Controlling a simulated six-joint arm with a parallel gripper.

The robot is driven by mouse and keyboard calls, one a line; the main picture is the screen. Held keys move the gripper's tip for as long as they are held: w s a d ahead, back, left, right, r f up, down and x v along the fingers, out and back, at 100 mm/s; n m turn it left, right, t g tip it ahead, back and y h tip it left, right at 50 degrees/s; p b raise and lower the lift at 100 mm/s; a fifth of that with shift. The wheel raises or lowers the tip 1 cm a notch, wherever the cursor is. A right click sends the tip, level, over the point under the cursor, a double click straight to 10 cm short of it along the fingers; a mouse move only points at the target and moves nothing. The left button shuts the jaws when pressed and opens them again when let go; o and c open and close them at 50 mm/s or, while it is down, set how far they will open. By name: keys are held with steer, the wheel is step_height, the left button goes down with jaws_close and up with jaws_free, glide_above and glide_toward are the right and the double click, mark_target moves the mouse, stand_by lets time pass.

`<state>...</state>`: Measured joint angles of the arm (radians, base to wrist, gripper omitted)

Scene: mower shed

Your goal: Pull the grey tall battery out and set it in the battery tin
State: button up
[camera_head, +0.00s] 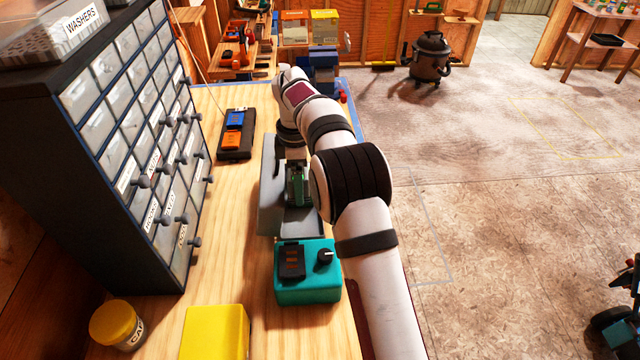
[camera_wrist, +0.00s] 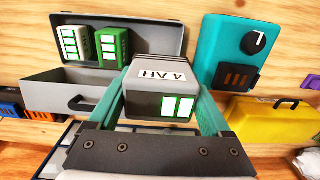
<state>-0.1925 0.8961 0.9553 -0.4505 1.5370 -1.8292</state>
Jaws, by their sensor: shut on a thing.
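The grey tall battery (camera_wrist: 143,107), with a "4 AH" label and lit green bars, is between the two teal fingers of my gripper (camera_wrist: 163,85), which is shut on it. In the wrist view it stands in front of the right part of the open grey battery tin (camera_wrist: 38,92). I cannot tell its height above the tin. A white battery (camera_wrist: 74,42) and a green battery (camera_wrist: 113,46) are in the tin. In the head view the tin (camera_head: 270,210) is partly hidden by my arm, and the held battery cannot be made out clearly.
A teal charger with a dial (camera_head: 308,285) stands close to the tin's near end. A black holder (camera_head: 234,155) with blue and orange batteries lies beyond it. A drawer cabinet (camera_head: 85,190) rises at the left. A yellow box (camera_head: 215,335) and a capped jar (camera_head: 118,325) are nearer.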

steer(key=shift+w+a+f, duration=0.2)
steer(key=shift+a+f, duration=0.05)
steer(key=shift+f, duration=2.15)
steer(key=shift+f, duration=2.25)
